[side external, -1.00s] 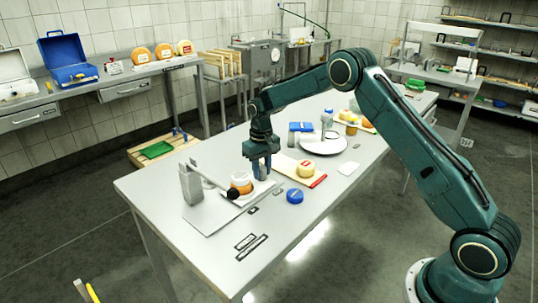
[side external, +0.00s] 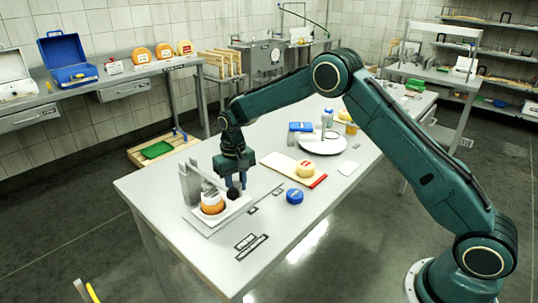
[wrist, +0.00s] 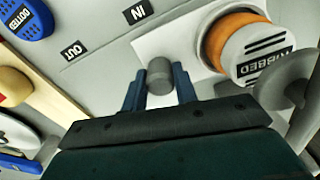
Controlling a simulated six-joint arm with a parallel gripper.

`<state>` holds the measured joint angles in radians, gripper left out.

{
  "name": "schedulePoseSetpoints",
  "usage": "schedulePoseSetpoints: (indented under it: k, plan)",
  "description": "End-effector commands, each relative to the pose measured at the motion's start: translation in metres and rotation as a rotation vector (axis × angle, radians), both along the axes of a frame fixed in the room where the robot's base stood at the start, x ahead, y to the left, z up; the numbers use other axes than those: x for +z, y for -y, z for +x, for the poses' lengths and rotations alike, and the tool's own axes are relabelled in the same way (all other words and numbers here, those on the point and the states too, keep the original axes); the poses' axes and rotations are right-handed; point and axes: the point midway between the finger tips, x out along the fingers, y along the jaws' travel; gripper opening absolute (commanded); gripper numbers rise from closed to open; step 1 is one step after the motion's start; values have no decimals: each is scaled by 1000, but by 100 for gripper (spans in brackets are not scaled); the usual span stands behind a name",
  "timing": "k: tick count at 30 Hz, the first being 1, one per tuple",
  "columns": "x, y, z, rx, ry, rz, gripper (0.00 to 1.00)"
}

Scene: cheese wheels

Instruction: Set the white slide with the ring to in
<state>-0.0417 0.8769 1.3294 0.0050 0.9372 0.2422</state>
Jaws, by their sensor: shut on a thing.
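The white slide (side external: 232,212) is a flat plate on the table, and it also shows in the wrist view (wrist: 160,40). The IN label (wrist: 138,12) lies close to the knob. The OUT label (wrist: 73,50) lies further left in the wrist view.
A blue DOTTED piece (side external: 294,196) lies on the table. A yellow wheel (side external: 306,169) sits on a board (side external: 280,165).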

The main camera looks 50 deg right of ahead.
Motion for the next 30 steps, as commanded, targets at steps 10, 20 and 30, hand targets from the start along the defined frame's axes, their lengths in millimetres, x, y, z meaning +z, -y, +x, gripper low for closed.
schedulePoseSetpoints:
  k: [10, 20, 30]
  plan:
    - [1, -5, 1, 11, 4, 4, 50]
    - [11, -4, 1, 9, 4, 3, 50]
    - [56, -4, 1, 10, 7, 4, 50]
